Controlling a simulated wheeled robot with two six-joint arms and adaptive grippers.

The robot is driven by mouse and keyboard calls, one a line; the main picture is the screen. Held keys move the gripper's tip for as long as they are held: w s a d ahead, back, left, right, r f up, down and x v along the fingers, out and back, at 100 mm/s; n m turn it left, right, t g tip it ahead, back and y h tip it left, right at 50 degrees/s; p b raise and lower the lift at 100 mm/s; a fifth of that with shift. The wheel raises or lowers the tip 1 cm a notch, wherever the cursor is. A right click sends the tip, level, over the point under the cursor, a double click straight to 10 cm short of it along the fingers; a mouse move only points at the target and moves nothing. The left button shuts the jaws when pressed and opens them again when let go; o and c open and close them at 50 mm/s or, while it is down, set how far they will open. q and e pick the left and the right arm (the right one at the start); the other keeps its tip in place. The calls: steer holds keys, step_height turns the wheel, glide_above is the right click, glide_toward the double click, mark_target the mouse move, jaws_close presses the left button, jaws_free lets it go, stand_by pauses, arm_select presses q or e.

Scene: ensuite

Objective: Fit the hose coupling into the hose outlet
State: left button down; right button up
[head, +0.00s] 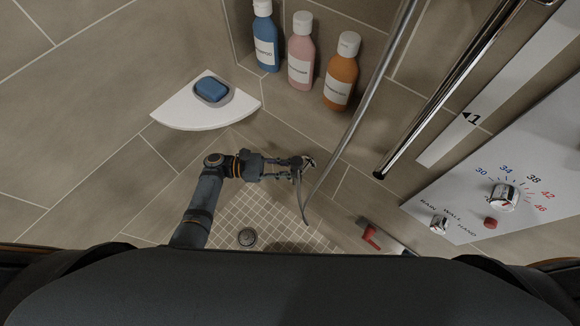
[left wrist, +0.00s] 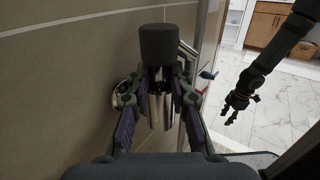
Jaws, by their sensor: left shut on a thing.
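My left gripper (head: 296,168) reaches over the shower floor in the head view and is shut. In the left wrist view, a dark cylinder (left wrist: 158,45), apparently the hose coupling, sits between its fingertips (left wrist: 158,80). Chrome parts show below it between the fingers. The grey hose (head: 350,130) comes down from the top in the head view and loops up to the left gripper. A round chrome fitting (left wrist: 119,94) on the tiled wall, apparently the hose outlet, is partly hidden behind a finger. I cannot tell whether coupling and outlet touch. My right gripper (left wrist: 240,106) is open and empty.
A corner shelf (head: 180,117) holds blue soap (head: 211,89). Blue (head: 266,42), pink (head: 300,55) and orange (head: 341,72) bottles stand in a niche. A chrome rail (head: 440,95) and control panel (head: 530,160) are at right. The floor around the drain (head: 247,237) is clear.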

arm_select(q)
steer(key=shift+f, duration=0.4)
steer(key=c, duration=1.1)
jaws_free()
steer(key=shift+f, duration=0.1)
steer(key=shift+s+f, duration=0.1)
steer(key=shift+s, duration=0.1)
steer(key=a, duration=1.2)
steer(key=shift+w+r, duration=0.25)
steer(key=shift+w, duration=0.05)
